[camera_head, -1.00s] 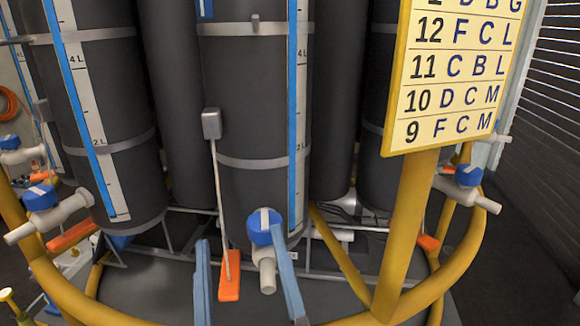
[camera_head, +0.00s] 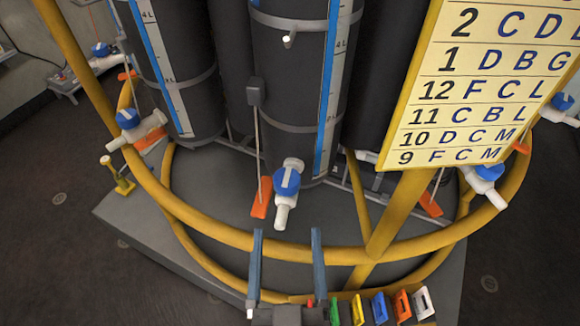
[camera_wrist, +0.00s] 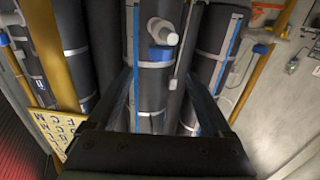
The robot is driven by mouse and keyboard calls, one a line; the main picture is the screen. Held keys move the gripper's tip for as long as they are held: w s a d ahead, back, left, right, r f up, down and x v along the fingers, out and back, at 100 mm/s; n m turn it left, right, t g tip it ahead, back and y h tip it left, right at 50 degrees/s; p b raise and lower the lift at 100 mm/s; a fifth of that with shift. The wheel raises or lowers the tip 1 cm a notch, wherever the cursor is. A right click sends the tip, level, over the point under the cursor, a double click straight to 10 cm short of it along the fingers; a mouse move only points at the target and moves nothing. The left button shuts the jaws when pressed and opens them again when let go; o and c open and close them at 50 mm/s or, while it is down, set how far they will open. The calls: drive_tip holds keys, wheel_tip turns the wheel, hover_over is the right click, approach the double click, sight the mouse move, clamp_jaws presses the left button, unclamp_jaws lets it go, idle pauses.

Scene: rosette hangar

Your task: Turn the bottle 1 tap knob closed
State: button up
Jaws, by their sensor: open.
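The nearest tap has a blue knob (camera_head: 287,181) with a pale stripe, on a white body with its spout (camera_head: 281,217) pointing down, at the foot of the middle dark bottle (camera_head: 290,100). The stripe looks roughly in line with the spout. I cannot read a number on this bottle. My gripper (camera_head: 287,236) is open and empty, its two blue-grey fingers apart, just below the spout in the head view and clear of the knob. In the wrist view the knob (camera_wrist: 161,54) shows upside down beyond the open fingers.
A yellow ring rail (camera_head: 225,235) runs below the tap, close to my fingers. Other blue-knobbed taps stand at left (camera_head: 128,119) and right (camera_head: 490,172). An orange tag (camera_head: 261,197) hangs beside the tap. A letter board (camera_head: 480,90) stands at right. Several coloured frames (camera_head: 379,307) sit at the bottom.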

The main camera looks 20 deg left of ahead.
sight(287, 190)
drive_tip(key=p+x, duration=0.5)
drive_tip(key=x, duration=0.5)
drive_tip(key=shift+w+r+p, duration=0.15)
drive_tip(key=shift+p, duration=0.15)
drive_tip(key=shift+w+a, duration=0.35)
drive_tip(key=shift+w, duration=0.2)
clamp_jaws()
drive_tip(key=shift+p, duration=0.3)
